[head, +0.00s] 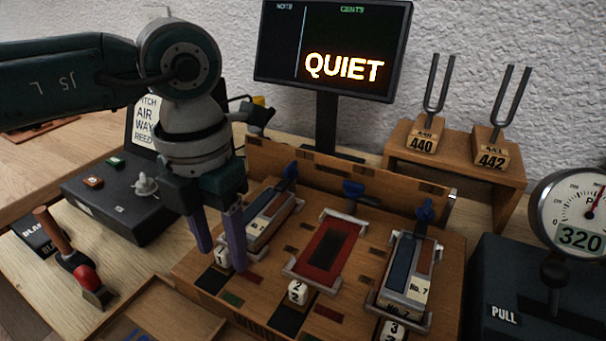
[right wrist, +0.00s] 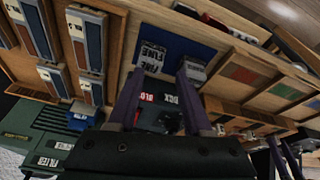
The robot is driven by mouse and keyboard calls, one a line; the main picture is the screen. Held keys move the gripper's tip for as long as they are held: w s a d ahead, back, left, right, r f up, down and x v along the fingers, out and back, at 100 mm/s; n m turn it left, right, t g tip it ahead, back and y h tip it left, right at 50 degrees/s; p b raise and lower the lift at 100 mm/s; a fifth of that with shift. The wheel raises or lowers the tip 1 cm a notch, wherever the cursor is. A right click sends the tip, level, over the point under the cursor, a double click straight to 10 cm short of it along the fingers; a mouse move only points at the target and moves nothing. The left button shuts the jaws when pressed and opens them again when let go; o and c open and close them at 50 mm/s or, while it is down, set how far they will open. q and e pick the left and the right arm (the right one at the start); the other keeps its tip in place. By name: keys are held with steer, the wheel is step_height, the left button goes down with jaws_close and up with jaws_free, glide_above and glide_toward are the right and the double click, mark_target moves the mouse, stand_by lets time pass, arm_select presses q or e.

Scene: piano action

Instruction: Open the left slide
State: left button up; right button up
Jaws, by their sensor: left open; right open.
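The wooden action block (head: 360,310) holds three bays numbered 1, 2 and 3. The left bay carries a reed plate (head: 268,217) with a blue-knobbed slide (head: 290,171) at its far end. The middle bay is red with a dark centre, and its blue knob (head: 352,188) is behind it. The right bay holds another reed plate (head: 407,268) with a blue knob (head: 425,210). My left gripper (head: 222,258) is open, pointing down at the near left end of the left bay, partly covering it. My right gripper (right wrist: 160,78) is open in the right wrist view; nothing shows held between its fingers.
A display reading QUIET (head: 335,50) stands behind the block. Tuning forks on a wooden stand (head: 450,155) are at the back right. A gauge (head: 575,215) is at the right.

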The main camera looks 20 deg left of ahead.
arm_select(q)
steer(key=shift+c, duration=0.3)
jaws_close()
stand_by(1.0)
